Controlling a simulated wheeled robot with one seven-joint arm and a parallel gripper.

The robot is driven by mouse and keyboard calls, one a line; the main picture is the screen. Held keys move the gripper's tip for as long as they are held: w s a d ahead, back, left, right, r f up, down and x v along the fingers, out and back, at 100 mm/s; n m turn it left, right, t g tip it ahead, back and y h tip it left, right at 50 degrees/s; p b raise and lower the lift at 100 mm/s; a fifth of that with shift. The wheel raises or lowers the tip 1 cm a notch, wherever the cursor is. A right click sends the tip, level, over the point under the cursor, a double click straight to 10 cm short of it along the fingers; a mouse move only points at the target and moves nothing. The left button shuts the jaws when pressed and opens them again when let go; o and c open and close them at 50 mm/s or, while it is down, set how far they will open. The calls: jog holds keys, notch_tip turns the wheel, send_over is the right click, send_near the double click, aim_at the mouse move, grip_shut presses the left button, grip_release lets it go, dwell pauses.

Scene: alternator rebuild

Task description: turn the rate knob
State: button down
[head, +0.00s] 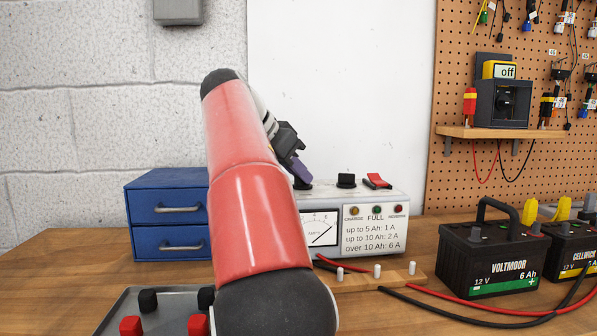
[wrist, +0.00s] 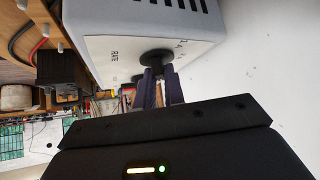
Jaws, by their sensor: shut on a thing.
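The charger (head: 399,222) is a white box with a dial meter, lamps and a printed table of Ah and A values, standing on the bench. The rate knob (head: 302,186) is black and sits on its top at the left, partly hidden by my gripper (head: 299,170). In the wrist view the knob (wrist: 156,57) stands on the white top near the word RATE. My gripper's dark purple fingers (wrist: 158,80) are shut on the knob from either side. The knob's pointer and exact setting cannot be read.
A blue drawer unit (head: 166,180) stands left, a grey tray (head: 120,312) in front. Batteries (head: 490,254) and cables lie right. My arm hides part of the charger.

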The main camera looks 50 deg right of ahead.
dwell(0.3)
jog(key=n+t+b, duration=0.1)
jog(key=n+t, duration=0.1)
jog(key=n, duration=0.1)
jog(key=shift+s, duration=0.2)
jog(key=n+t, duration=0.2)
jog(key=shift+s+r+n, duration=0.1)
jog(key=shift+s+n, duration=0.05)
jog(key=shift+n, duration=0.15)
jog(key=n+t+y, duration=0.1)
jog(key=n+t, duration=0.1)
jog(key=n+t+y+p, duration=0.1)
jog(key=n+t, duration=0.1)
jog(key=n, duration=0.1)
jog(key=shift+s+d+y, duration=0.15)
jog(key=shift+y, duration=0.15)
jog(key=n+y, duration=0.1)
jog(key=n, duration=0.1)
jog(key=n+t+y, duration=0.1)
jog(key=n, duration=0.1)
jog(key=n+t+y, duration=0.1)
jog(key=n+y, duration=0.1)
jog(key=shift+s+d+n, duration=0.15)
jog(key=shift+d+n, duration=0.2)
jog(key=shift+n, duration=0.05)
jog(key=n+y, duration=0.4)
jog(key=shift+d+n, duration=0.15)
jog(key=shift+n, duration=0.25)
jog(key=c, duration=1.5)
grip_release()
